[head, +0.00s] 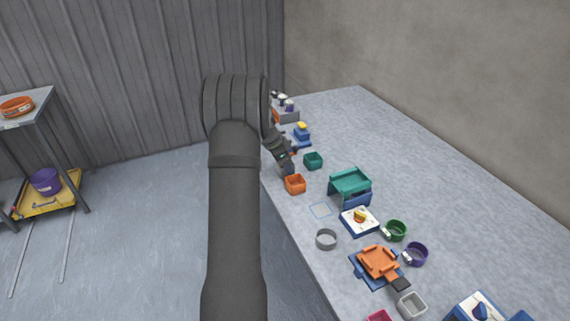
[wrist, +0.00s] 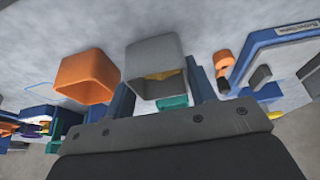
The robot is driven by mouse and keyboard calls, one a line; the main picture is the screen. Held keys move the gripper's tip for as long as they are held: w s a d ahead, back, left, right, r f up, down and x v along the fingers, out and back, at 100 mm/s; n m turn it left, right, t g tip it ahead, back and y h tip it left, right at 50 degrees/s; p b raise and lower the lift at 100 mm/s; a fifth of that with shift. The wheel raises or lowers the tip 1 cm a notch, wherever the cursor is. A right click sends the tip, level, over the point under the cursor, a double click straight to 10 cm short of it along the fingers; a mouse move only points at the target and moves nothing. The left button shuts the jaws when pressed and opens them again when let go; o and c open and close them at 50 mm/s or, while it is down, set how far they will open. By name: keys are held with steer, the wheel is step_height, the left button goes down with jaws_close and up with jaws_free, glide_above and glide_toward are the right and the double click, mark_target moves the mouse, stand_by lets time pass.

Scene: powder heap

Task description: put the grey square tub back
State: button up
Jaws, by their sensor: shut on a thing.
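The grey square tub (wrist: 155,50) is between the two blue fingers of my gripper (wrist: 163,90) in the wrist view. My gripper is shut on it. A yellow-brown patch shows inside the tub's opening; how much it holds I cannot tell. In the head view my gripper (head: 286,167) is over the near left edge of the bench, just behind an orange tub (head: 295,183); the held tub is hard to make out there. A thin blue square outline (head: 320,210) marks a bare spot on the bench.
A grey ring (head: 326,239), a white-and-blue scale (head: 359,221), green and purple cups, and a light grey tub (head: 411,305) stand nearer. The bench's right side is clear.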

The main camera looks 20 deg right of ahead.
steer(key=shift+f, duration=0.55)
steer(key=o, duration=1.6)
steer(key=shift+c, duration=0.2)
steer(key=shift+r, duration=3.5)
step_height(320, 180, down, 7)
steer(key=shift+f, duration=0.1)
